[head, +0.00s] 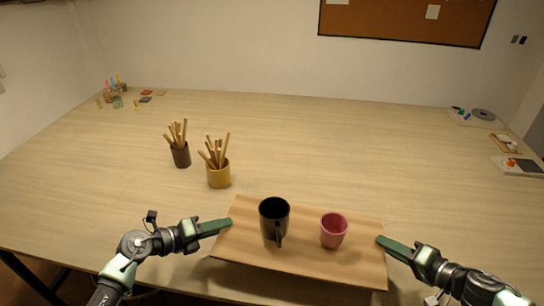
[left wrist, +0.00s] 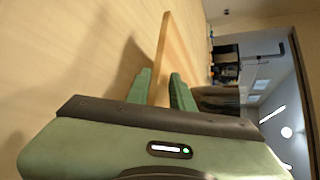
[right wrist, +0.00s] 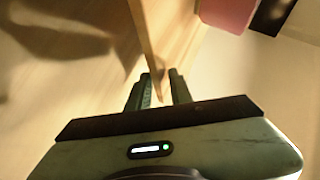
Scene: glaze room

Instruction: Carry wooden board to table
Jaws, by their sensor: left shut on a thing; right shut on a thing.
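The wooden board (head: 300,252) is at the near edge of the large table (head: 290,130) in the head view, roughly level, with a black mug (head: 274,215) and a pink cup (head: 333,230) upright on it. My left gripper (head: 228,224) is shut on the board's left end; the board's edge (left wrist: 164,58) shows between its fingers in the left wrist view. My right gripper (head: 382,240) is shut on the right end; the edge (right wrist: 143,40) shows between its fingers in the right wrist view. A shadow in the wrist views suggests the board is above the tabletop; the exact gap is unclear.
A dark cup (head: 181,156) and a tan cup (head: 219,175), both holding wooden sticks, stand beyond the board to the left. Small items lie at the far left and far right.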

